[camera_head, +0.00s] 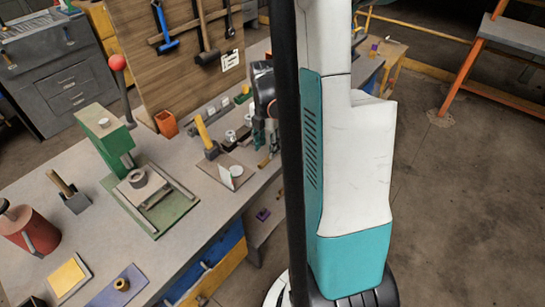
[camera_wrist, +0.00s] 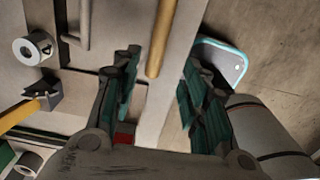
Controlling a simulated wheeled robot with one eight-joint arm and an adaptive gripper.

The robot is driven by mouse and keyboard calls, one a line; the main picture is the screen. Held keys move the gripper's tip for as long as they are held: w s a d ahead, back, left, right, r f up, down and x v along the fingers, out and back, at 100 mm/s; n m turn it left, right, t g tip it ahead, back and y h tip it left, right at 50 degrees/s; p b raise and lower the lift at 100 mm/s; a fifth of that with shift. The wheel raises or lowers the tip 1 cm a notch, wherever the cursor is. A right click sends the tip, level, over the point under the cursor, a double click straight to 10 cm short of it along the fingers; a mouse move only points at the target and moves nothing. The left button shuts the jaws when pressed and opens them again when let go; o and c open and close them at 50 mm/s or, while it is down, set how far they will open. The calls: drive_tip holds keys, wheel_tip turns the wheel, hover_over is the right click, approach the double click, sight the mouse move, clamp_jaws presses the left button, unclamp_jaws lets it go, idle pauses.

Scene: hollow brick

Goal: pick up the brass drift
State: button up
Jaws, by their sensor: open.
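The brass drift (camera_wrist: 162,36) is a plain golden rod in the wrist view, at top centre. It lies near the bench edge, between the lines of my two fingers and ahead of their tips. In the head view a small brass piece of it (camera_head: 264,163) shows at the bench's right edge, just below my gripper (camera_head: 265,133). My gripper (camera_wrist: 160,62) is open in the wrist view, with teal-padded fingers on either side and nothing held between them. I cannot tell how high the fingertips are above the rod.
A tool board (camera_head: 175,60) stands behind. Open floor lies right of the bench.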

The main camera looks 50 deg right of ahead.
sight(265, 159)
drive_tip(key=shift+w+a+f+b, duration=0.15)
drive_tip(key=shift+f+b, duration=0.5)
drive_tip(key=shift+f, duration=0.85)
drive_tip(key=shift+w+a+f+b, duration=0.15)
drive_tip(key=shift+f+b, duration=0.5)
drive_tip(key=shift+f, duration=0.85)
drive_tip(key=shift+s+r, duration=0.1)
clamp_jaws()
